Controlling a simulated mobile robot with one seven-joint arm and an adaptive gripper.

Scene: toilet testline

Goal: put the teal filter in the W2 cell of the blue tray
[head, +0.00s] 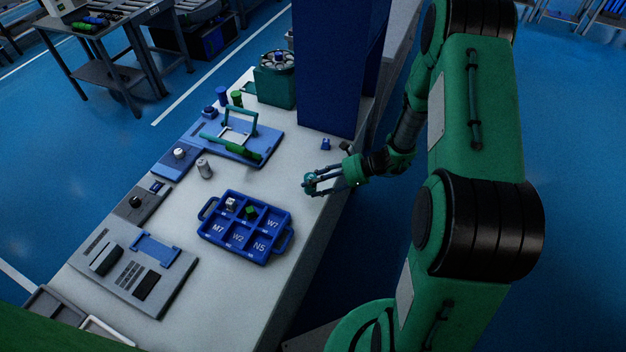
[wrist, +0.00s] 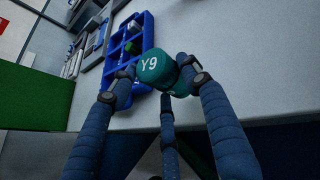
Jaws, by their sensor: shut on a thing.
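The teal filter (head: 311,178) is held by my gripper (head: 313,184) above the bench's right edge, to the right of the blue tray (head: 231,249). In the wrist view the filter (wrist: 153,70) shows the mark Y9 and sits between the fingers of my gripper (wrist: 167,82), which is shut on it. The tray (wrist: 149,34) lies beyond it there. The W2 cell (head: 238,237) is the middle of the tray's near row, between M7 and N5, and looks empty. A white part (head: 231,204) and a green part (head: 250,211) lie in far-row cells; W7 looks empty.
A small silver cylinder (head: 204,168) stands behind the tray. A blue fixture with a green handle (head: 238,120) is farther back. A grey panel (head: 125,270) lies left of the tray. A tall blue column (head: 340,65) stands behind my gripper. The bench between gripper and tray is clear.

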